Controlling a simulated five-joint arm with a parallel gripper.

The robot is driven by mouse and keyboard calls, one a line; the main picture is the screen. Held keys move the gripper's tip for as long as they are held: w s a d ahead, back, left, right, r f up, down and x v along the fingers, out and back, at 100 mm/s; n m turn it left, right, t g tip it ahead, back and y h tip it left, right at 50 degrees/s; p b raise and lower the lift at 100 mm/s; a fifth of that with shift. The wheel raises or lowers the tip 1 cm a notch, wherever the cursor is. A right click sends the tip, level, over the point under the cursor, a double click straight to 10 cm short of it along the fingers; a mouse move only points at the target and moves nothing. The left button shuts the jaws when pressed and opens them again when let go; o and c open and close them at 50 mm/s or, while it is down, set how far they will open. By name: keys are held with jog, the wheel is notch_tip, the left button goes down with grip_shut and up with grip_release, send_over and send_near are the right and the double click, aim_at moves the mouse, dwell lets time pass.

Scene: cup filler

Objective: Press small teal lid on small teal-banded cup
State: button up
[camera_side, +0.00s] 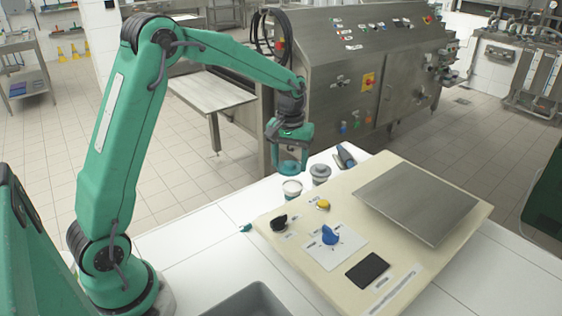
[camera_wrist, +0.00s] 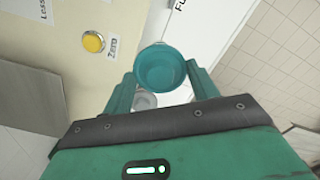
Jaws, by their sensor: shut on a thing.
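My gripper (camera_side: 289,150) points down at the near left of the panel's far corner. In the wrist view my gripper (camera_wrist: 160,74) has its two fingers on either side of the round teal lid (camera_wrist: 161,69), shut on it. In the side view the teal lid (camera_side: 289,168) shows below the fingers. A small white cup (camera_side: 292,188) stands on the white table just below the lid, apart from it.
A grey round container (camera_side: 320,173) stands close to the right of the cup, with a dark object (camera_side: 345,156) behind it. A cream panel (camera_side: 300,250) carries a yellow button (camera_side: 323,204), knobs and a steel plate (camera_side: 417,202). A grey bin (camera_side: 250,302) sits at the front.

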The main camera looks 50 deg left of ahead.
aim_at(293, 185)
jog(key=shift+w+a+r, duration=0.15)
jog(key=shift+w+a, duration=0.05)
jog(key=shift+w, duration=0.25)
jog(key=shift+w+a+r, duration=0.15)
jog(key=shift+w, duration=0.3)
jog(key=shift+f, duration=0.25)
jog(key=shift+f, duration=3.05)
jog(key=shift+f, duration=0.55)
jog(key=o, duration=1)
jog(key=shift+s, duration=0.1)
jog(key=shift+d, duration=0.1)
jog(key=shift+r, duration=4)
